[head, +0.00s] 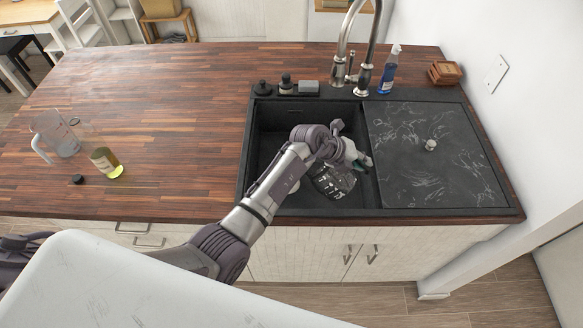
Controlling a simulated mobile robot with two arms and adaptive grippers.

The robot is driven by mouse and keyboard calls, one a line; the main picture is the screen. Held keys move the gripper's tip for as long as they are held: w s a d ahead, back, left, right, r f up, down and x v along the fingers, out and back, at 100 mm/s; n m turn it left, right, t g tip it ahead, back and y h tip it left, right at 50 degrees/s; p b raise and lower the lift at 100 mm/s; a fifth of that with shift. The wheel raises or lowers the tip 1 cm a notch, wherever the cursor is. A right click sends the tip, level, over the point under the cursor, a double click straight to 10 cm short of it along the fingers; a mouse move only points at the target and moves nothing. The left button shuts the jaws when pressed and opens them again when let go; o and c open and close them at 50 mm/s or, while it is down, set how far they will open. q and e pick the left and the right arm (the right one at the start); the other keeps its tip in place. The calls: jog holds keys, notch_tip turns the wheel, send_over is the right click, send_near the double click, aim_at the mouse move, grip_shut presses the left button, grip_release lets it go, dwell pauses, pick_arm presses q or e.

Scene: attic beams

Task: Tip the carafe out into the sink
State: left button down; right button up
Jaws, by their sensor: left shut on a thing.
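My left arm reaches over the sink (262,135), a black basin set in the wooden counter. My left gripper (357,158) is shut on the carafe (333,181), a clear glass vessel. The carafe is held tilted within the outline of the open basin, below and beside the gripper. The gripper and wrist hide part of it, and I cannot tell whether liquid is in it or leaving it. My right gripper is not in view.
A black marbled board (435,165) covers the sink's right side. A tall faucet (362,80) and blue bottle (389,70) stand behind. A clear jug (62,137) and a yellowish jar (104,161) are on the left counter. The counter's middle is clear.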

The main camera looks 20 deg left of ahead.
pick_arm(q)
jog(key=d+f+y+b, duration=0.1)
jog(key=d+y+b, duration=0.1)
jog(key=d+f+m+y+b, duration=0.1)
jog(key=d+f+y+b, duration=0.1)
jog(key=d+y, duration=0.1)
jog(key=d+f+y+b, duration=0.1)
jog(key=d+y+b, duration=0.1)
jog(key=d+y, duration=0.1)
jog(key=shift+w+f+m+g, duration=0.2)
jog(key=shift+w+m+g, duration=0.1)
jog(key=shift+m+g, duration=0.1)
jog(key=shift+s+r+y+b, duration=0.1)
jog(key=shift+r+y+b, duration=0.15)
jog(key=shift+b, duration=0.45)
